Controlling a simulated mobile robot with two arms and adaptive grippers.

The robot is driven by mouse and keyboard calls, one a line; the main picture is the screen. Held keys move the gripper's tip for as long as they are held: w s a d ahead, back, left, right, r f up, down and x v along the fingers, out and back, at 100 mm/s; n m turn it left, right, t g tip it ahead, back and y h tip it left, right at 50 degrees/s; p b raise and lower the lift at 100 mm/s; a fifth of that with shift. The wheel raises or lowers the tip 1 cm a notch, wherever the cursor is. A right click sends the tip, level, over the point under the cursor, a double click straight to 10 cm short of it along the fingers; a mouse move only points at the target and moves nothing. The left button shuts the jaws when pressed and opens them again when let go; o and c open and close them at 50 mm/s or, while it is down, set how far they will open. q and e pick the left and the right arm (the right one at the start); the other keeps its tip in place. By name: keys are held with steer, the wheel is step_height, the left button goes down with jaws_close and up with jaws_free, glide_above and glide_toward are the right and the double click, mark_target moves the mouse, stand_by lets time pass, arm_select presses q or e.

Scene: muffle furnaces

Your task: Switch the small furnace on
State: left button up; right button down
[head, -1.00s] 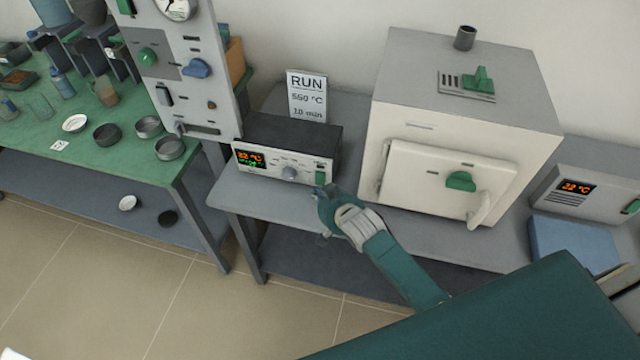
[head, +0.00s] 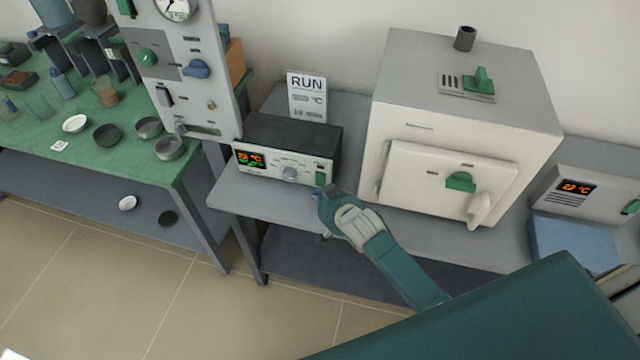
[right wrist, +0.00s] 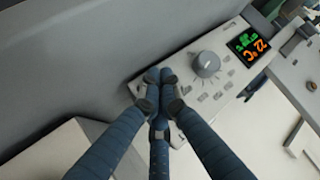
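The white box furnace (head: 411,143) stands on the grey bench with its door closed. A green knob (head: 460,181) and a pale handle are on the door. Left of it is a controller box (head: 265,128) with a lit orange and green display (head: 250,157), a grey dial (head: 289,174) and a green switch (head: 320,179) at its right end. My right gripper (head: 321,192) is at that switch, its fingertips just below it. In the right wrist view the fingers (right wrist: 159,92) are drawn together at the panel's end and hide the switch; contact cannot be told. My left gripper is out of view.
A RUN sign (head: 307,97) stands behind the controller. Another lit controller (head: 590,178) is at the far right, above a blue block (head: 575,247). A tall panel (head: 190,112) stands to the left, beside a green table (head: 110,165) with dishes.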

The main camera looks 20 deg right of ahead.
steer(key=shift+w+d, duration=0.25)
steer(key=shift+w, duration=0.1)
steer(key=shift+w+d+f, duration=0.1)
steer(key=shift+w+d, duration=0.1)
steer(key=shift+w, duration=0.05)
stand_by(0.8)
stand_by(0.4)
steer(key=shift+s+a+p, duration=0.5)
steer(key=shift+s+p, duration=0.1)
steer(key=shift+s, duration=0.05)
